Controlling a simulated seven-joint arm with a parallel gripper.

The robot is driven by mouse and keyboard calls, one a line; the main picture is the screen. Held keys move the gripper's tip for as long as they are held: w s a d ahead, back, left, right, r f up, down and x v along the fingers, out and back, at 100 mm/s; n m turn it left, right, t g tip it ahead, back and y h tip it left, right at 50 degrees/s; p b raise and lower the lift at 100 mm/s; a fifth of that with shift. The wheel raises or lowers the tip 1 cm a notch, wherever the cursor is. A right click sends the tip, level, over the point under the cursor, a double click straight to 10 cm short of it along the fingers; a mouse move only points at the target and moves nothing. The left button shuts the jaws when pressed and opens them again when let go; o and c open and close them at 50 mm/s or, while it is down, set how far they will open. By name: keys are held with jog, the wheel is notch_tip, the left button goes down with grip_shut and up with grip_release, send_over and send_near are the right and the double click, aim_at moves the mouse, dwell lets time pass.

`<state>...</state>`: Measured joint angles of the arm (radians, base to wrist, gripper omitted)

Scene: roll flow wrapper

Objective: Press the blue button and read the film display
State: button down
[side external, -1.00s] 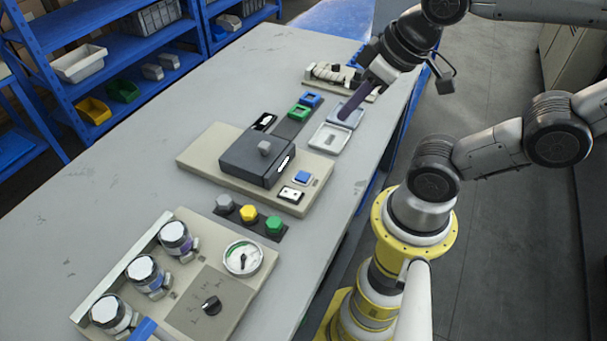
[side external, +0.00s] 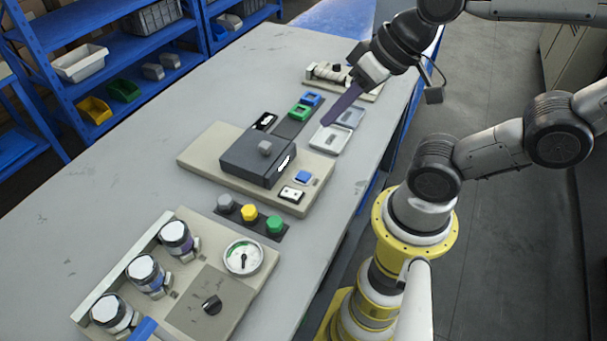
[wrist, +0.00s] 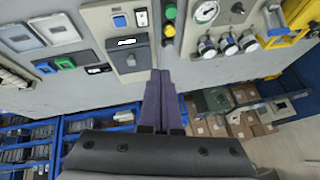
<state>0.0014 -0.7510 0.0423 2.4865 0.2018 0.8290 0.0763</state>
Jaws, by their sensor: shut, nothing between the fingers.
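The blue button (side external: 303,177) sits on the beige base of the wrapper, beside a white switch (side external: 291,194). The button also shows in the wrist view (wrist: 120,21). A dark box (side external: 258,158) stands on that base with a grey knob on top and a small bright display (side external: 284,163) on its face; its text is too small to read. A separate black unit (side external: 264,121) also has a white marked window; I cannot tell which is the film display. My gripper (side external: 328,122) is shut and empty, above the table behind the wrapper, apart from the button; its fingers show in the wrist view (wrist: 161,73).
Two shallow trays (side external: 330,139) and green and blue blocks (side external: 300,112) lie behind the wrapper. Grey, yellow and green knobs (side external: 249,213) stand in front. A panel with a gauge (side external: 243,257), dial and jars is nearest. The table's left side is clear.

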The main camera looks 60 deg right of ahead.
jog(key=w+a+f+m+y, duration=0.2)
jog(key=w+a+m, duration=0.1)
jog(key=m, duration=0.2)
jog(key=m+t+h, duration=0.2)
jog(key=m+t, duration=0.1)
jog(key=m, duration=1.5)
send_over(308, 176)
notch_tip(308, 176, down, 11)
jog(key=shift+r, duration=0.2)
jog(key=shift+s, duration=0.1)
jog(key=shift+f, duration=4.4)
jog(key=shift+f, duration=0.15)
jog(key=shift+f, duration=0.25)
